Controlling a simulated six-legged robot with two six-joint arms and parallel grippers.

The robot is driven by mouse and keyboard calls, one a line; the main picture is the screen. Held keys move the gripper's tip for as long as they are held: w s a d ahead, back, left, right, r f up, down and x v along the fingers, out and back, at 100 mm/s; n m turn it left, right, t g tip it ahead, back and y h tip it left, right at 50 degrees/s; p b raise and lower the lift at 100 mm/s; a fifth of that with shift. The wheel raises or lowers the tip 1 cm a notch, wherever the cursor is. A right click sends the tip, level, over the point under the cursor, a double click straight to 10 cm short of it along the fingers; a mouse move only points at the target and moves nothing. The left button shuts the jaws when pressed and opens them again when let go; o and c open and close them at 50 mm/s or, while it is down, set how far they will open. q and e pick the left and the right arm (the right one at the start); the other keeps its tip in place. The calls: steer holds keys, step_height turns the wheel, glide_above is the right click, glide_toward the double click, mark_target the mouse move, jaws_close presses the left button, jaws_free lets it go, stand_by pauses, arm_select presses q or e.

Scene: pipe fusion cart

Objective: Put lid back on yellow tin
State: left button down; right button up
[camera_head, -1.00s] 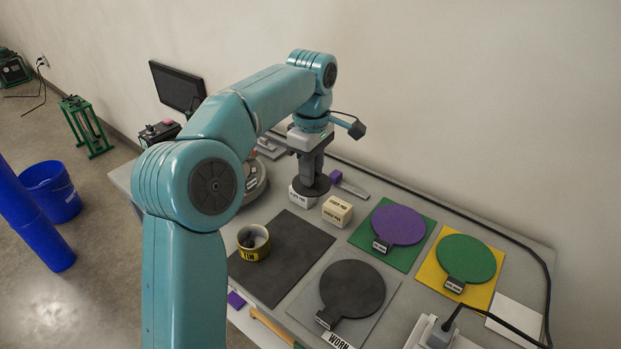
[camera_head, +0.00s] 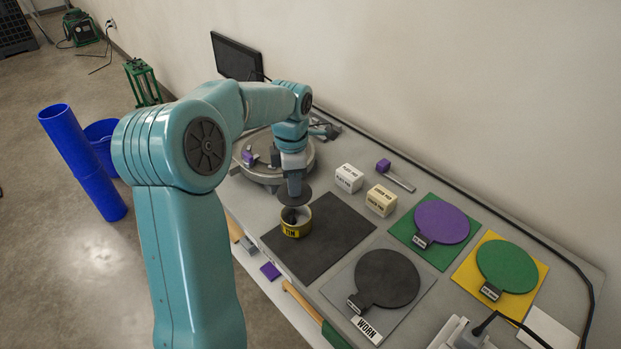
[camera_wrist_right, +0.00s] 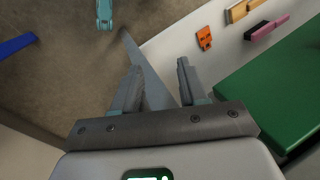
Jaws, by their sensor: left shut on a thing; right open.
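The yellow tin (camera_head: 297,230) stands upright on a dark mat in the head view, with its top partly uncovered and dark contents showing inside. My left gripper (camera_head: 295,186) points down just above the tin and is shut on a dark round lid (camera_head: 296,196). The lid is held over the tin's back part, and a gap seems to show between lid and rim. In the right wrist view my right gripper (camera_wrist_right: 160,82) is open and empty, over the floor and the edge of a light surface. The tin is not in that view.
The dark mat (camera_head: 340,225) is bare right of the tin. White (camera_head: 348,178) and cream (camera_head: 381,200) boxes stand behind it. Purple (camera_head: 441,222), green (camera_head: 507,266) and dark (camera_head: 387,278) discs lie to the right. A round metal device (camera_head: 262,172) stands left behind the tin.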

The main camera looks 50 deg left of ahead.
arm_select(q)
steer(key=shift+d+f+b, duration=0.1)
steer(key=shift+f+b, duration=0.5)
steer(key=shift+f, duration=0.2)
steer(key=shift+f+b, duration=1.9)
steer(key=shift+f, duration=0.55)
steer(key=shift+f, duration=0.15)
steer(key=shift+c, duration=2.1)
jaws_free()
steer(key=shift+r+p, duration=2.7)
steer(key=shift+r, duration=0.9)
